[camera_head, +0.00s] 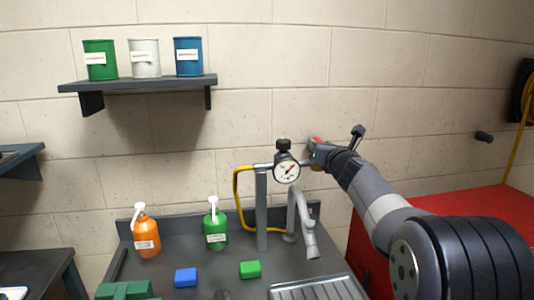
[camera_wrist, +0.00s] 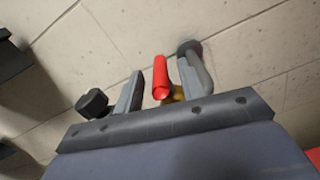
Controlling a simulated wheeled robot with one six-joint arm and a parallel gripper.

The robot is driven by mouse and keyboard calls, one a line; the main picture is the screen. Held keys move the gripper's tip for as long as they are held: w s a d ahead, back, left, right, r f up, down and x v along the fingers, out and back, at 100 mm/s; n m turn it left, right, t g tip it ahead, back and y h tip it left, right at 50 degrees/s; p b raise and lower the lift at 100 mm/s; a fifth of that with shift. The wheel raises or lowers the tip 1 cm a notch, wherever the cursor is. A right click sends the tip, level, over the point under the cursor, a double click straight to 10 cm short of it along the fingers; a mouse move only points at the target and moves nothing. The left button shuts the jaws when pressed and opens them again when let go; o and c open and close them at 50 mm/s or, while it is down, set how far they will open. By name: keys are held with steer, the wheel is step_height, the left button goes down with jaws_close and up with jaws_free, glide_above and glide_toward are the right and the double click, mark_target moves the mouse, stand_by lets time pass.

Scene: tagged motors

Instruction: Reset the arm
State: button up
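My gripper (camera_head: 316,152) is raised near the block wall, just right of the pressure gauge (camera_head: 287,170). In the wrist view my gripper (camera_wrist: 160,70) has its two fingers apart. A red handle-like piece (camera_wrist: 160,80) with a brass part (camera_wrist: 176,93) stands between them in the picture, with a gap on each side. I cannot tell how deep it sits between the fingers. The red piece (camera_head: 316,140) is mostly hidden by my gripper in the head view. My arm reaches in from the lower right.
The bench (camera_head: 170,272) carries an orange bottle (camera_head: 147,242), a green bottle (camera_head: 216,238), a blue block (camera_head: 186,277), a green block (camera_head: 250,269) and a tap (camera_head: 302,222). A shelf (camera_head: 140,83) holds three cans. A red surface (camera_head: 440,222) lies right. The upper wall is clear.

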steer(key=shift+w+r+p, duration=0.2)
steer(key=shift+w+p, duration=0.25)
steer(key=shift+w, duration=0.05)
steer(key=shift+n+y+p, duration=0.3)
steer(key=shift+y+p, duration=0.1)
steer(key=shift+p, duration=0.05)
steer(key=shift+d+y+p, duration=0.1)
steer(key=shift+y+p, duration=0.35)
steer(key=shift+y, duration=0.05)
steer(key=n+g+y+p, duration=0.1)
steer(key=n+y+p, duration=0.1)
steer(key=n+g+y+p, duration=0.1)
steer(key=y+p, duration=0.1)
steer(key=p, duration=0.1)
steer(key=shift+d+n+g+y, duration=0.15)
steer(key=shift+n+g+y, duration=0.15)
steer(key=shift+n, duration=0.1)
steer(key=shift+f+n+y+p, duration=0.1)
steer(key=shift+n+y+p, duration=0.25)
steer(key=shift+p, duration=0.2)
steer(key=shift+f+g, duration=0.15)
steer(key=shift+g, duration=0.15)
